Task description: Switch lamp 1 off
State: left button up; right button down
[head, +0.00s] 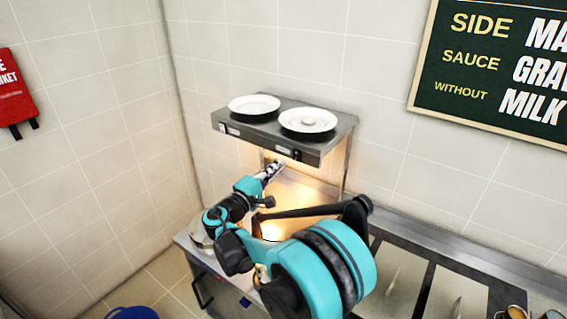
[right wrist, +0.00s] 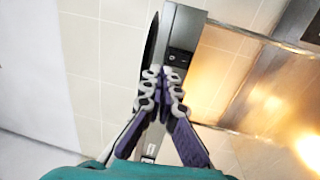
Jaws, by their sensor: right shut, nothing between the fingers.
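I cannot tell which one belongs to lamp 1. My right gripper (head: 279,164) is shut and empty, just below the front edge near the right switch. In the right wrist view its fingertips (right wrist: 164,75) are close to a black rocker switch (right wrist: 180,58); contact is unclear. Warm light glows under the shelf. My left gripper is not in view.
Two white plates, a left one (head: 254,105) and a right one (head: 308,120), stand on top of the shelf. A steel counter (head: 395,280) lies below. A menu board (head: 480,110) hangs at right, and a red fire-blanket pouch (head: 14,88) at left.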

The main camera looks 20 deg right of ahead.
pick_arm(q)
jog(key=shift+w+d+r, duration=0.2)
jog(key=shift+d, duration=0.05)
pick_arm(e)
jog(key=v, duration=0.2)
jog(key=r+v, duration=0.1)
jog(key=v, duration=0.2)
jog(key=shift+s+a, duration=0.15)
jog(key=shift+a, duration=0.05)
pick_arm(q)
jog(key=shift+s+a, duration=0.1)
pick_arm(e)
jog(key=shift+s+a+r, duration=0.1)
